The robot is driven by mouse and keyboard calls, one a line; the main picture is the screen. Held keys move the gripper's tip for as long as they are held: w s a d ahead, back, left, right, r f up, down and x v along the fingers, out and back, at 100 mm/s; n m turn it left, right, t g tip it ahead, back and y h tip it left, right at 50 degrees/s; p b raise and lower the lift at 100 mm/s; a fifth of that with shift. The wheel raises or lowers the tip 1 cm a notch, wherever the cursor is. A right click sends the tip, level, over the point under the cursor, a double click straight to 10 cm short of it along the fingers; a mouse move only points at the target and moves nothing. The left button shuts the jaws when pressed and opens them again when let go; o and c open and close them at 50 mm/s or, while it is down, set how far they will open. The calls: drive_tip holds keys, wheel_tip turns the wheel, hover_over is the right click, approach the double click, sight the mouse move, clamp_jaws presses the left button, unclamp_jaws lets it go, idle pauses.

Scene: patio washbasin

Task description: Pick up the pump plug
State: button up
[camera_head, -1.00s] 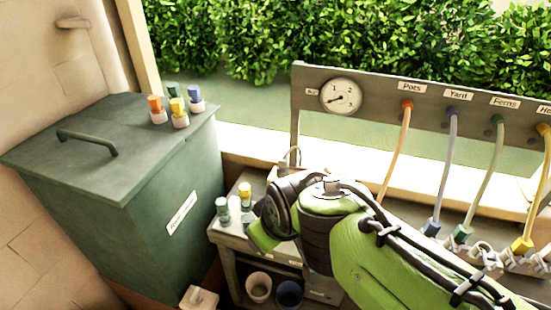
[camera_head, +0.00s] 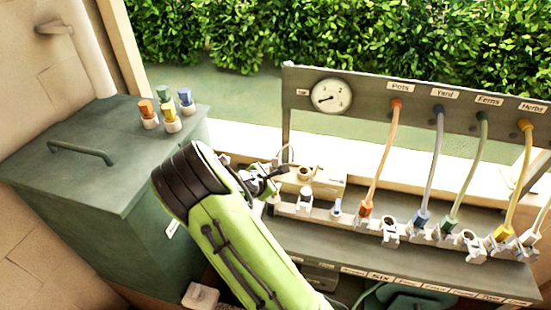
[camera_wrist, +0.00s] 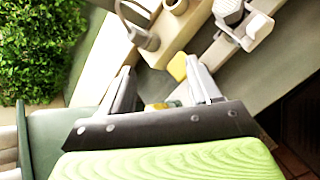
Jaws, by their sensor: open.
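My gripper (camera_head: 268,181) is at the left end of the bench, with its jaws apart. In the wrist view the fingers (camera_wrist: 160,70) frame a small yellow piece (camera_wrist: 178,67); I cannot tell whether they touch it. Yellow and green bits show lower between the fingers, mostly hidden by the gripper body. A grey plug on a looped cable (camera_wrist: 146,38) sits at a cream box (camera_wrist: 172,30) just beyond the fingertips. The box also shows in the head view (camera_head: 325,186), right of my gripper. No readable label shows which plug is the pump plug.
Coloured hoses, including an orange one (camera_head: 378,155), run from the labelled board (camera_head: 440,108) to connectors along the bench. A round gauge (camera_head: 332,96) is on the board. Several capped plugs (camera_head: 172,122) stand on the green bin (camera_head: 75,175) at left.

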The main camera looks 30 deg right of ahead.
sight(275, 159)
drive_tip(key=w+d+f+n+t, duration=0.1)
drive_tip(key=w+d+f+n, duration=0.2)
drive_tip(key=w+d, duration=0.1)
drive_tip(key=w+d+f+n+t+h, duration=0.1)
drive_tip(key=w+d+f+n, duration=0.2)
drive_tip(key=w+d, duration=0.1)
drive_tip(key=w+d+f+n+t+p, duration=0.1)
drive_tip(key=w+d+f+n, duration=0.2)
drive_tip(key=w, duration=0.3)
drive_tip(key=shift+w+d, duration=0.2)
drive_tip(key=shift+d, duration=0.4)
drive_tip(key=shift+h, duration=0.3)
drive_tip(key=shift+r, duration=0.1)
drive_tip(key=c, duration=1.1)
